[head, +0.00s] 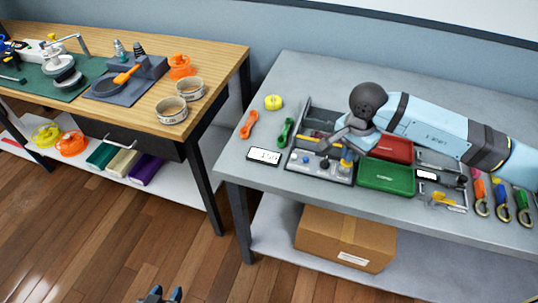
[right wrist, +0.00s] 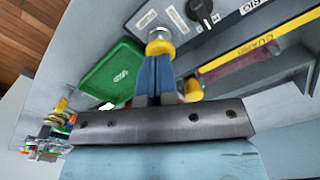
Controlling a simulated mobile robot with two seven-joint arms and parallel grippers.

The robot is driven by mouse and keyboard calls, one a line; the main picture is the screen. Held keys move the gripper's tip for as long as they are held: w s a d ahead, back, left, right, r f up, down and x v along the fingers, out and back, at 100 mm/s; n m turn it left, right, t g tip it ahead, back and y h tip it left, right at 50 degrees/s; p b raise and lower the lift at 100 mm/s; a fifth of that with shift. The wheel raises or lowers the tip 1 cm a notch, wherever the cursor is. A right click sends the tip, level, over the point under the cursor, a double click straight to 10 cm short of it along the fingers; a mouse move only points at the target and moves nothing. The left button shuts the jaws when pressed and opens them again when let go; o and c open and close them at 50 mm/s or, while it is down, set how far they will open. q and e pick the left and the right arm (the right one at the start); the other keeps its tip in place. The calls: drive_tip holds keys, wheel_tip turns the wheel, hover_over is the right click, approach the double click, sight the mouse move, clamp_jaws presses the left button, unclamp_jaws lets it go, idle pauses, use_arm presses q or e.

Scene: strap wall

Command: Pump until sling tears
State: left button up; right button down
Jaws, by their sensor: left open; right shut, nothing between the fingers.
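My right gripper (head: 343,150) reaches over the grey rig box on the right bench. In the right wrist view its blue fingers (right wrist: 155,78) are shut with nothing between them. Their tips are at a yellow-collared knob with a pale top (right wrist: 160,46); I cannot tell whether they touch it. A maroon strap with yellow ends (right wrist: 236,65) lies in the rig and looks whole where visible. The rig's control panel (head: 318,168) has several knobs, and its inside is partly hidden by my arm. My left gripper (head: 160,294) is open and empty, low over the floor, away from the bench.
A white display (head: 264,156) lies left of the rig, digits blurred. Green (head: 387,177) and red (head: 392,148) trays sit to its right. Orange and green wrenches and a yellow tape roll (head: 273,102) lie left. A cardboard box (head: 345,238) is on the lower shelf.

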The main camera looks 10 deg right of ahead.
drive_tip(key=shift+f, duration=0.15)
idle(0.5)
drive_tip(key=shift+f+b, duration=0.65)
drive_tip(key=shift+b, duration=0.1)
drive_tip(key=shift+f+b, duration=0.55)
drive_tip(key=shift+f, duration=0.05)
drive_tip(key=shift+r, duration=0.2)
drive_tip(key=shift+r+p, duration=0.4)
drive_tip(key=shift+r, duration=0.05)
drive_tip(key=shift+r+p, duration=0.3)
drive_tip(key=shift+r, duration=0.45)
